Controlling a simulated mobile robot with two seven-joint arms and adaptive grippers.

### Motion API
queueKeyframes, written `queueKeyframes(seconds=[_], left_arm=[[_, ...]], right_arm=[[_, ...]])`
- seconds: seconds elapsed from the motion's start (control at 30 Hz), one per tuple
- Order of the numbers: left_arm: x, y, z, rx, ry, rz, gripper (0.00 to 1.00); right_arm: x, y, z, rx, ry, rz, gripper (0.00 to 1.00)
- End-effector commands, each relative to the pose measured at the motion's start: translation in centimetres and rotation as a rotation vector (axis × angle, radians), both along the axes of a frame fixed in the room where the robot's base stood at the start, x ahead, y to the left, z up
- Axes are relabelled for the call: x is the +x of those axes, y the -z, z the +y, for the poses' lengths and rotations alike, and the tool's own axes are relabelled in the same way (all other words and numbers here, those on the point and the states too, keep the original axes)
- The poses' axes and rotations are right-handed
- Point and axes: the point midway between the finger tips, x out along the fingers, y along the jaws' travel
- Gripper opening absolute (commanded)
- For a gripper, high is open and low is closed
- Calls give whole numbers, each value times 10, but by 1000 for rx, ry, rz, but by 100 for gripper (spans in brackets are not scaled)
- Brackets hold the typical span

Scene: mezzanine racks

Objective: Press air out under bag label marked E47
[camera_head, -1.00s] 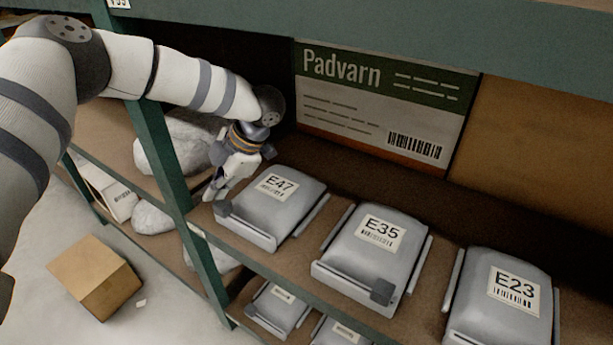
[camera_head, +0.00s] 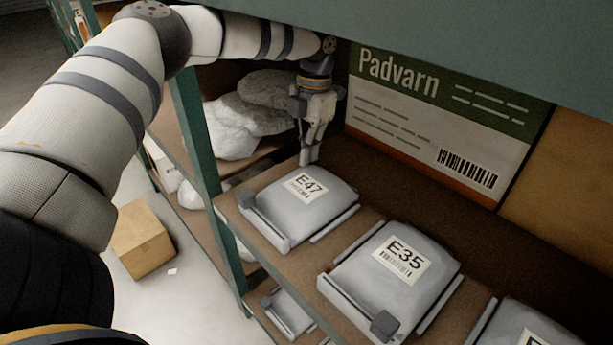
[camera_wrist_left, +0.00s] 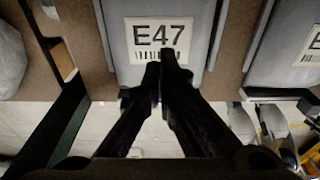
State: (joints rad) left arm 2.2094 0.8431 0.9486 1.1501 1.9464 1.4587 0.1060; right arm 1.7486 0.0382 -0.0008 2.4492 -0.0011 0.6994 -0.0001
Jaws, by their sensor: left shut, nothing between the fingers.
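The grey bag marked E47 (camera_head: 298,212) lies on the shelf between low side rails, with a dark clip at its front left corner. Its white label (camera_head: 305,186) faces up and reads E47. My left gripper (camera_head: 309,160) points down, shut and empty, at the back edge of this bag by the label. In the left wrist view the shut fingertips (camera_wrist_left: 166,62) overlap the lower edge of the E47 label (camera_wrist_left: 158,38). I cannot tell whether they touch the bag. My right gripper is not in view.
A grey bag marked E35 (camera_head: 385,285) lies to the right, and another bag (camera_head: 525,325) is cut off at the lower right. A green post (camera_head: 196,125) stands left of E47. The Padvarn sign (camera_head: 440,115) is behind. A cardboard box (camera_head: 143,240) sits on the floor.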

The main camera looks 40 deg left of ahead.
Motion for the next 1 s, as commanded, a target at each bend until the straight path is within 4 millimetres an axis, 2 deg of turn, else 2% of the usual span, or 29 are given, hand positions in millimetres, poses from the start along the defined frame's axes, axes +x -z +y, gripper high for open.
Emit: queueKeyframes(seconds=[0.03, 0.07, 0.3, 0.5, 1.0], left_arm=[[2, -5, 0, -2, -2, -17, 0], [2, -1, 0, -2, -2, -16, 0], [-3, 39, 1, -1, -2, -4, 0], [-6, 60, 1, 0, 0, -3, 0], [-6, 66, 1, 1, -1, -5, 0]], right_arm=[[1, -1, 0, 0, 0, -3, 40], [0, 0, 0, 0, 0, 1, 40], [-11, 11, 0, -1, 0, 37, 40], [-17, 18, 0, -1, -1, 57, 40], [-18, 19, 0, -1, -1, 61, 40]])
